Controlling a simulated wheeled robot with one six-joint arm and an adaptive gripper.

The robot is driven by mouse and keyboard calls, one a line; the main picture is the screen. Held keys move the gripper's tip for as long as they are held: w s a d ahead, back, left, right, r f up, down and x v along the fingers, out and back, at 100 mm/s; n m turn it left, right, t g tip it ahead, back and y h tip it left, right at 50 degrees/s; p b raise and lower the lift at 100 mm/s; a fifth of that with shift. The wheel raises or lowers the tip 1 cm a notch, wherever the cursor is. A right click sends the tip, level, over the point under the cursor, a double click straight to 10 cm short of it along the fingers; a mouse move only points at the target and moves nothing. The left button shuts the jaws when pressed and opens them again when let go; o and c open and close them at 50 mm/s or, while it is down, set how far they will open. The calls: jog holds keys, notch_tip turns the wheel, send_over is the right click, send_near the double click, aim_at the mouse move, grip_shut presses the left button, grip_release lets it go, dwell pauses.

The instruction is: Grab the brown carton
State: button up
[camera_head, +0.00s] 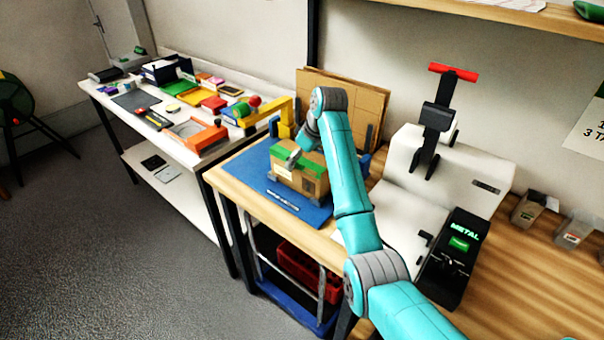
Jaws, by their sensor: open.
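The brown carton (287,179) sits on a blue mat (257,191) on the wooden bench, with green on its top. My turquoise arm reaches over the bench from the lower right. My gripper (291,160) is at the top of the carton, by its left and back part. The fingers are small in this view and partly hidden by my wrist. The jaws are open; I cannot tell whether they touch the carton.
A flat brown cardboard panel (362,108) leans at the back wall. A black device reading METAL (452,258) and a white machine (458,178) stand right of my arm. A white table (125,112) with several coloured items is at the left. A red crate (296,262) is below the bench.

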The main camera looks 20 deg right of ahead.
jog(key=shift+x, duration=0.8)
jog(key=c, duration=1.2)
jog(key=shift+r, duration=0.1)
